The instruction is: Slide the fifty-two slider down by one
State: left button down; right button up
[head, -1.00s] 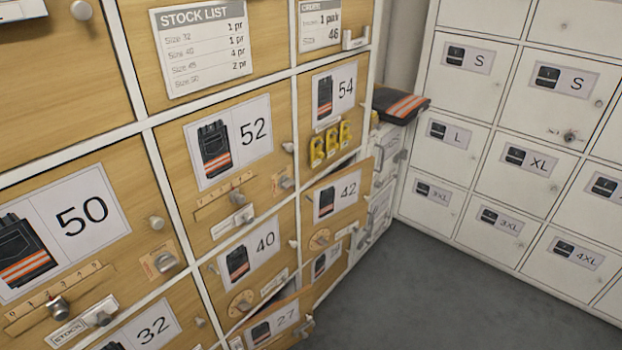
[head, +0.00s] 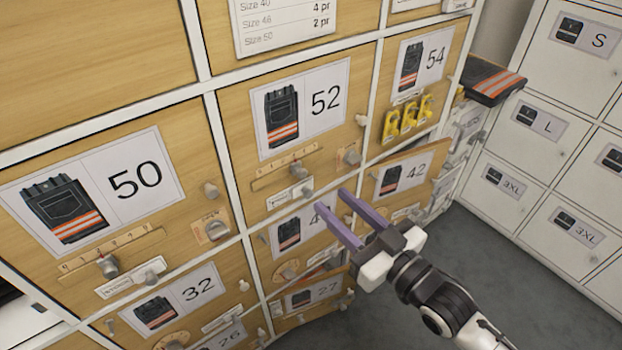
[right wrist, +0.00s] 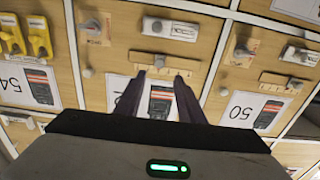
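The fifty-two slider is a small grey knob (head: 298,170) on a wooden scale strip (head: 268,182), below the 52 picture card (head: 300,108). The knob sits right of the strip's middle in the head view; its digits are too small to read. In the right wrist view, which is upside down, the knob (right wrist: 160,61) and strip (right wrist: 180,70) lie just beyond my fingertips. My right gripper (head: 330,199) is open and empty, its two purple fingers (right wrist: 159,76) apart, below and right of the slider in the head view. It appears not to touch the knob. My left gripper is not in view.
A similar slider (head: 108,266) is on the 50 door. A small knob (head: 349,156) is right of the fifty-two slider, and a sliding latch (head: 290,194) is below it. The 42 door (head: 405,175) stands ajar. Grey floor is clear at right.

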aim_at(304, 174)
jog(key=x, duration=0.8)
jog(key=shift+w+a, duration=0.2)
jog(key=shift+w, duration=0.1)
grip_shut()
